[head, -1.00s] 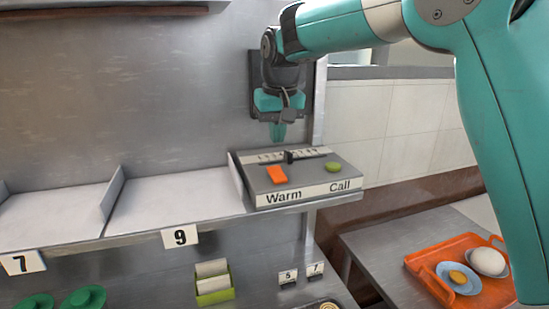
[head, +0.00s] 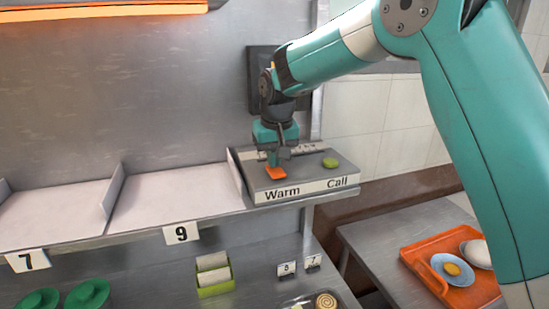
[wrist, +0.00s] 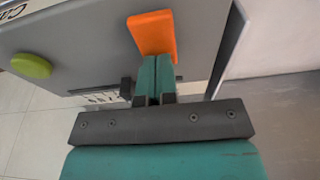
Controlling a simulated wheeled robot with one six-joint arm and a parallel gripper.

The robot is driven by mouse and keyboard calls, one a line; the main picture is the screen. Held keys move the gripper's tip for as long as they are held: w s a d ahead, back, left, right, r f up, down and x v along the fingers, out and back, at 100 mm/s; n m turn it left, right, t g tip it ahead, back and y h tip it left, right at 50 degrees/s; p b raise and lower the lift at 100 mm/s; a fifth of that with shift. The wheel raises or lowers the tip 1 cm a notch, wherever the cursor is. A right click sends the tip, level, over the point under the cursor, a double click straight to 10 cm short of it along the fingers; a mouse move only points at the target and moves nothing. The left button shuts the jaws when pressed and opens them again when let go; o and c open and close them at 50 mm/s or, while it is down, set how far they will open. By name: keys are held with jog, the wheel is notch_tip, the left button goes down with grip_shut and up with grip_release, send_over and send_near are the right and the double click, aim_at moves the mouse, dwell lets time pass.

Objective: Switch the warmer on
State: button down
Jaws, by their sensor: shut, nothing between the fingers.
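The control box (head: 316,185) is grey with a pale front strip reading Warm and Call, at the right end of the shelf. Its orange switch (head: 275,173) is above the word Warm, and it also shows in the wrist view (wrist: 152,32). A green button (head: 330,162) is above Call. My gripper (head: 272,164) is shut and empty, pointing down with its fingertips at the orange switch's back edge. In the wrist view the shut fingertips (wrist: 157,62) meet the switch or hover just over it. The warmer's heater bar (head: 110,15) glows orange at the top left.
A thin divider (head: 240,180) stands against the box's left side. An orange tray (head: 450,265) with dishes sits on the lower right table.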

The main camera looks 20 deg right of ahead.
jog(key=shift+f, duration=0.45)
jog(key=shift+a+f, duration=0.1)
jog(key=shift+f, duration=0.05)
jog(key=shift+s, duration=0.75)
jog(key=shift+r, duration=0.2)
